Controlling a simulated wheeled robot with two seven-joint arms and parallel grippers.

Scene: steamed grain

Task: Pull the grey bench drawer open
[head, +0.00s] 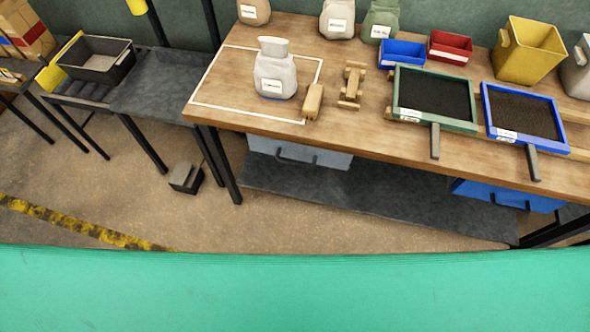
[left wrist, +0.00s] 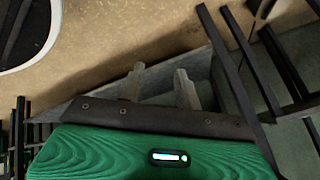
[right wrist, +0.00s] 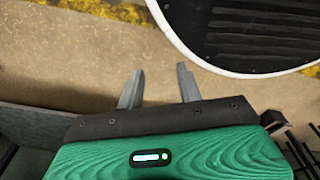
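The grey bench drawer (head: 300,152) hangs under the left part of the wooden bench top, with a dark bar handle (head: 296,160) on its front. It looks shut, its front close under the bench edge. Neither gripper shows in the head view. In the left wrist view, my left gripper (left wrist: 158,72) has its two fingers apart with nothing held between them. In the right wrist view, my right gripper (right wrist: 160,68) also has its fingers apart and empty, above the floor. Neither wrist view clearly shows the drawer handle.
The wooden bench (head: 352,127) carries a pale sack (head: 274,75), wooden pieces, sieves and bins. A blue drawer (head: 507,195) hangs at the right above a dark lower shelf (head: 390,200). A small dark object (head: 186,178) stands on the floor left of the bench. Floor in front is clear.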

